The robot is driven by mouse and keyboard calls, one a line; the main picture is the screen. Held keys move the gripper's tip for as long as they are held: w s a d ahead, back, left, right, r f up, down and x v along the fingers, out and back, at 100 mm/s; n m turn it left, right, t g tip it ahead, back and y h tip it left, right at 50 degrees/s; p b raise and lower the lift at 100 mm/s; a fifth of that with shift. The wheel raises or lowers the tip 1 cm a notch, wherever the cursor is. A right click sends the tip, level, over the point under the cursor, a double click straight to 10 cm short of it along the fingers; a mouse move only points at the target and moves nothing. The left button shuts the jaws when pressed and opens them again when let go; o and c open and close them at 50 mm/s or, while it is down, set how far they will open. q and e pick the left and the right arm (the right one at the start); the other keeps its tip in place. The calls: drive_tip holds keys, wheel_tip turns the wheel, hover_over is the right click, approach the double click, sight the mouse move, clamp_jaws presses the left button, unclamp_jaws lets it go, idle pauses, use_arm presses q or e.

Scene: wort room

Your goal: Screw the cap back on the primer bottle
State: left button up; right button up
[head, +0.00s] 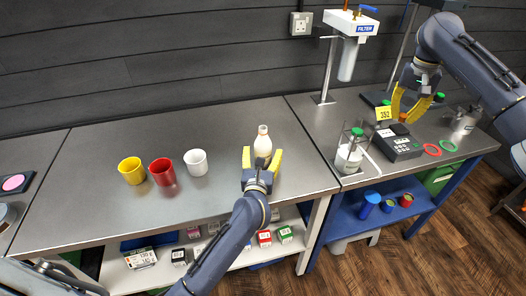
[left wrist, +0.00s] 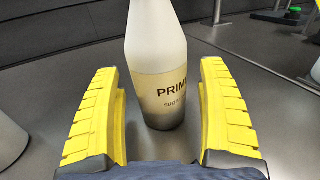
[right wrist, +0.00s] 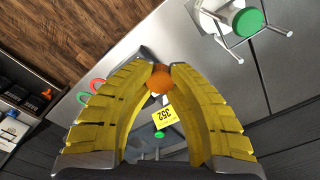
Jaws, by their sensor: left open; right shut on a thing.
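The primer bottle (head: 263,143) stands upright on the left steel bench, pale with a bare neck. Its label, partly reading "PRIM", shows in the left wrist view (left wrist: 166,90). My left gripper (head: 262,158) is open, with one yellow finger on each side of the bottle's near side. Gaps show between both fingers and the bottle in the left wrist view. My right gripper (head: 404,116) is up over the right bench, its fingertips shut on a small orange cap (right wrist: 160,80). The bottle's top is cut off in the left wrist view.
Yellow (head: 132,170), red (head: 162,171) and white (head: 196,162) cups stand left of the bottle. On the right bench are a green-capped bottle in a stand (head: 349,156), a keypad device (head: 400,144) with a yellow 352 sign (head: 383,113), and a filter post (head: 326,75).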

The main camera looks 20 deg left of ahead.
use_arm(q)
drive_tip(key=shift+w, duration=0.15)
drive_tip(key=c, duration=1.4)
drive_tip(key=shift+r, duration=0.15)
wheel_tip(320, 180, up, 19)
drive_tip(key=shift+r, duration=0.15)
idle(1.1)
drive_tip(key=shift+r, duration=0.2)
idle(0.5)
drive_tip(key=o, duration=0.7)
drive_tip(key=shift+c, duration=0.2)
clamp_jaws()
drive_tip(key=shift+r, duration=0.1)
use_arm(e)
drive_tip(key=shift+a, duration=0.1)
